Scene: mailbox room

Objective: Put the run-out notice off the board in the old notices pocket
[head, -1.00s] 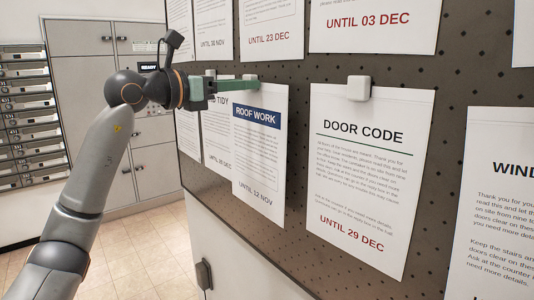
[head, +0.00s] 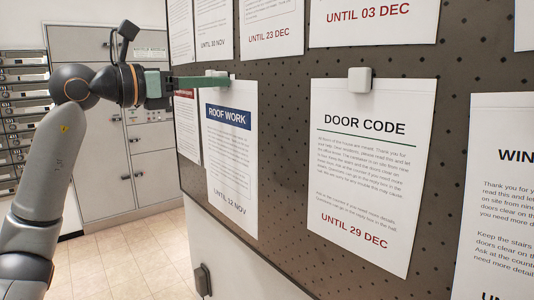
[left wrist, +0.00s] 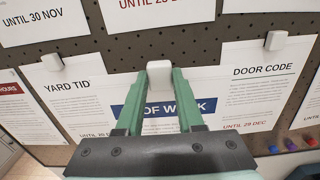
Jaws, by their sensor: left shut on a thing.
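The ROOF WORK notice (head: 230,160) is a white sheet with a blue header and the line UNTIL 12 NOV. My left gripper (head: 214,81) is shut at the top edge of this notice, with its green fingers around the white clip there. In the left wrist view the fingers (left wrist: 162,76) sit either side of that clip, and the blue header (left wrist: 196,106) is partly hidden behind them. The notice hangs upright in front of the board, over the YARD TIDY notice (left wrist: 62,92). The old notices pocket and my right gripper are not seen.
The dark perforated board (head: 285,130) holds other notices, including DOOR CODE (head: 370,180) under a white clip (head: 361,80). A notice with a red header (head: 187,130) is left of ROOF WORK. Grey lockers (head: 95,50) stand at the back left. Tiled floor (head: 110,260) is clear below.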

